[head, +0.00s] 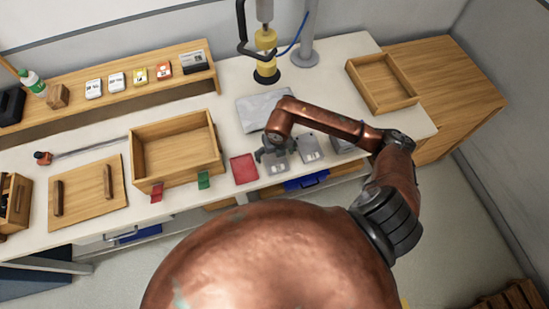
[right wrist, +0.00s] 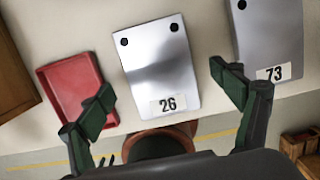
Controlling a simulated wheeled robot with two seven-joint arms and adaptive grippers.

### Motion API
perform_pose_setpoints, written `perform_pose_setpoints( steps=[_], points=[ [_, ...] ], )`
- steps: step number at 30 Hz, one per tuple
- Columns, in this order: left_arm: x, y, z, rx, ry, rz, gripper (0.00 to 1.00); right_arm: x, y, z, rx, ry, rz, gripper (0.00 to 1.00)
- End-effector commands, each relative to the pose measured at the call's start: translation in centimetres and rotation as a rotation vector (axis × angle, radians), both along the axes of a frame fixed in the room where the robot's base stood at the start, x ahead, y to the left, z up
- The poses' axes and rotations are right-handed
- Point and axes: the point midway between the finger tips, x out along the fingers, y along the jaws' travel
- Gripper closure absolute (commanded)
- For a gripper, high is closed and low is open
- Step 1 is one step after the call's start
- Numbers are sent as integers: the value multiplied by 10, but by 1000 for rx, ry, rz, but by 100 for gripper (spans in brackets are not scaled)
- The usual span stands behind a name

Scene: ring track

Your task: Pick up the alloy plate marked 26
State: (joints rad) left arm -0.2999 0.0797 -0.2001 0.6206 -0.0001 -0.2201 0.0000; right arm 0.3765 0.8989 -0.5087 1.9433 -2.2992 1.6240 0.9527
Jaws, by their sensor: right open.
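The alloy plate marked 26 (right wrist: 160,75) lies flat on the white table; its label shows at the near end in the right wrist view. In the head view the plate (head: 278,164) is partly covered by my right gripper (head: 270,150). My right gripper, also in the right wrist view (right wrist: 165,100), is open, with one finger to each side of the plate's near end. It appears to be above the plate and holds nothing. My left gripper is not in view.
A plate marked 73 (right wrist: 270,40) lies to the right, close to the right finger. A red tray (right wrist: 75,85) lies to the left, by the left finger. A wooden box (head: 177,152) and an empty wooden tray (head: 382,82) stand farther off.

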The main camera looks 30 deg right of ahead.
Motion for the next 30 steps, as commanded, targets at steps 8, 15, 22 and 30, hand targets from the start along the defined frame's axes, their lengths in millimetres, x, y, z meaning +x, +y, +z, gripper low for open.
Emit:
perform_pose_setpoints(
  steps=[8, 15, 22, 30],
  points=[
    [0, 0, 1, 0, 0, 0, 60, 2, 0, -19, 1, 1, 2, 15],
    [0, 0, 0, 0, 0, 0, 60, 2, 0, -19, 2, 1, 2, 21],
    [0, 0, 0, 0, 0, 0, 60, 2, 0, -19, 2, 1, 1, 37],
    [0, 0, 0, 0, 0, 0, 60, 2, 0, -19, 2, 1, 1, 56]
  ],
)
